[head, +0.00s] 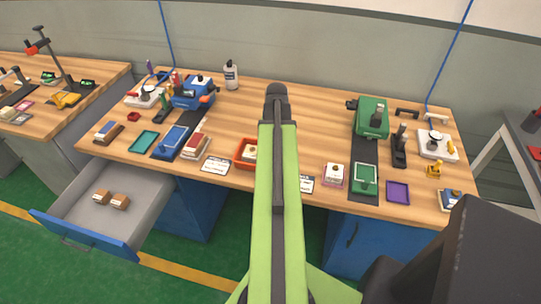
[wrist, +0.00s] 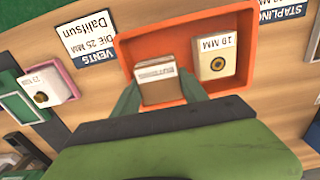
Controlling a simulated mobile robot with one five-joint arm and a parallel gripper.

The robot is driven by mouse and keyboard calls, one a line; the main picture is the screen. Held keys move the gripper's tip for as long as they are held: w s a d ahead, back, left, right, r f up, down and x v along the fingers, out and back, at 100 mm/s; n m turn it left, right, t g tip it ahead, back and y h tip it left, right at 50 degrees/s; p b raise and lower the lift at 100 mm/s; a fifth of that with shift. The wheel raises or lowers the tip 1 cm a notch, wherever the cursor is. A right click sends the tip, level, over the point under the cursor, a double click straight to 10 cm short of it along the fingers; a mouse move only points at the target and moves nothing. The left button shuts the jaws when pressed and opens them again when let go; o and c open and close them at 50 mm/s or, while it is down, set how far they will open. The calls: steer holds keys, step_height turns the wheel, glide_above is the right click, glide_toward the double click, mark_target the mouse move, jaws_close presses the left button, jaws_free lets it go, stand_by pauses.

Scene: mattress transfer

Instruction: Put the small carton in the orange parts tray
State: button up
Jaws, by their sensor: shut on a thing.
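The small brown carton (wrist: 160,92) with a white printed label is between the two green fingers of my gripper (wrist: 159,86), which is shut on it. In the wrist view the carton appears over the inside of the orange parts tray (wrist: 130,42), toward its left part. I cannot tell whether it touches the tray floor. A cream box marked 19 MM (wrist: 217,56) lies in the tray on the right. In the head view the orange tray (head: 237,153) is partly hidden by my arm, which also hides my gripper and the held carton.
An open grey drawer (head: 80,225) at the lower left holds two brown cartons (head: 119,201). A pink tray (head: 333,175), white label cards (head: 215,165) and red-brown books (head: 195,146) lie near the tray. A green machine (head: 371,117) stands at the right; the bench's back middle is fairly clear.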

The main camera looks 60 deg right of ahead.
step_height(320, 180, down, 4)
steer(key=b, duration=0.3)
steer(key=shift+w+f+b, duration=0.15)
steer(key=shift+f+b, duration=0.05)
steer(key=shift+b, duration=0.15)
steer(key=shift+r, duration=0.3)
steer(key=shift+w+a+f, duration=0.1)
steer(key=shift+f, duration=0.15)
steer(key=o, duration=1.2)
steer(key=shift+r, duration=0.1)
step_height(320, 180, up, 12)
steer(key=p, duration=1.2)
steer(key=shift+r+p, duration=0.25)
steer(key=shift+p, duration=0.1)
steer(key=shift+f, duration=0.15)
